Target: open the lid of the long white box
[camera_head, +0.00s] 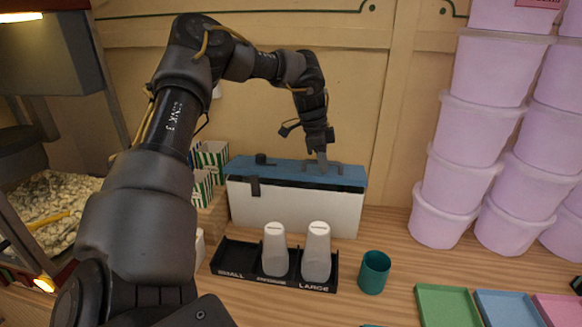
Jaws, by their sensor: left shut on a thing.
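The long white box (295,208) stands against the back wall, right of the striped cartons. Its blue lid (290,172) lies on top, with a dark band between the lid and the white front. A grey handle (338,166) sits on the right part of the lid. My left gripper (321,163) reaches down from above and is shut on this handle; its fingertips are small and partly merge with it. A black latch (255,187) hangs at the front left of the box. My right gripper is out of view.
Stacked lilac tubs (470,130) fill the right. Striped cartons (212,155) stand left of the box.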

